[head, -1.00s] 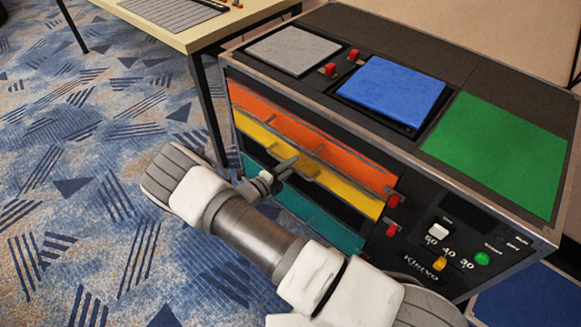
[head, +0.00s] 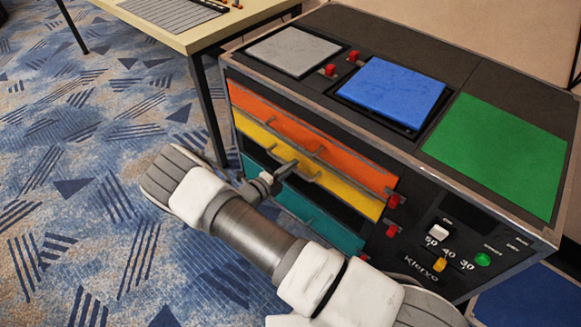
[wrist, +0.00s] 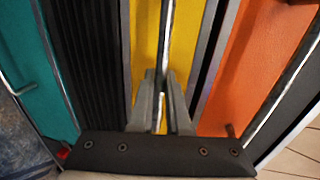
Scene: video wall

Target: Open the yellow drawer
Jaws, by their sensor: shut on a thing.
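The yellow drawer (head: 352,196) is in the front of the dark cabinet, between the orange drawer (head: 355,163) and a black panel above the teal drawer (head: 330,231). It looks about flush with the front, and I see no clear gap. My gripper (head: 292,166) is at its grey bar handle (head: 306,177), with the fingers shut on the bar. In the wrist view the two fingers (wrist: 162,88) close around the handle (wrist: 166,42), in front of the yellow face (wrist: 146,38). The fingers hide part of the handle.
The cabinet top carries a grey pad (head: 294,51), a blue pad (head: 392,90) and a green pad (head: 500,150). Red switches (head: 393,201) and a button panel are right of the drawers. A wooden table (head: 205,32) stands behind at left. Carpet (head: 80,190) at left is clear.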

